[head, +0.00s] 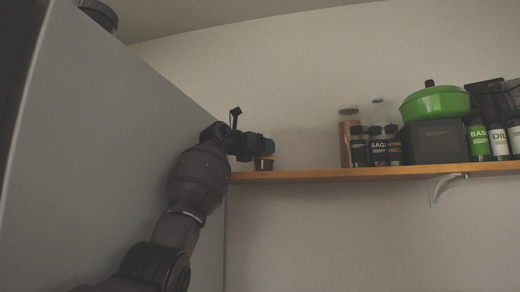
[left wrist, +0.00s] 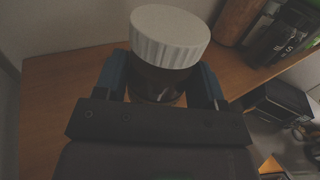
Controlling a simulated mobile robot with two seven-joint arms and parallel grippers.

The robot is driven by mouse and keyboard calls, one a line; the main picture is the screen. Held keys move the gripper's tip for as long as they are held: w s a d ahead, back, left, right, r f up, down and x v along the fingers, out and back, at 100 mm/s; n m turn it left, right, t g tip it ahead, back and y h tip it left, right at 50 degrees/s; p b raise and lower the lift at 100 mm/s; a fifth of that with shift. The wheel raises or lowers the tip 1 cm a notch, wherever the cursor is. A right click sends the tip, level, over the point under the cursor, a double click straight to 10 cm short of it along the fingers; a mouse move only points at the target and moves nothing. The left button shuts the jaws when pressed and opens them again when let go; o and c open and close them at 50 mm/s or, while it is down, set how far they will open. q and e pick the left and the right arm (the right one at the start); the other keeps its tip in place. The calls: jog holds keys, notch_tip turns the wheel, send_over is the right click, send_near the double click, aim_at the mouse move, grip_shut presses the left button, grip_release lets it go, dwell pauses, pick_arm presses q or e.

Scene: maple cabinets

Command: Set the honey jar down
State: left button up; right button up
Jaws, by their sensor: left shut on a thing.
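The honey jar (left wrist: 165,55) has a white ribbed lid and a dark body, and fills the upper middle of the left wrist view. My left gripper (left wrist: 163,88) is shut on it, with a blue-edged finger on each side of the body. In the head view my left gripper (head: 262,150) is at the left end of the wooden shelf (head: 330,173). The jar (head: 264,163) shows there only in part, at the shelf's surface. I cannot tell whether its base touches the wood. My right gripper is not in view.
Spice jars (head: 378,146) and a wooden-looking bottle (head: 345,140) stand further right on the shelf. A green pot (head: 435,103) sits on a dark box (head: 435,142). A large grey panel (head: 110,130) rises close on the left. The shelf between my gripper and the bottles is clear.

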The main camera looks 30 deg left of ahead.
pick_arm(q)
jog(key=shift+f, duration=0.2)
jog(key=o, duration=1.3)
jog(key=shift+s, duration=0.1)
jog(key=shift+f, duration=0.1)
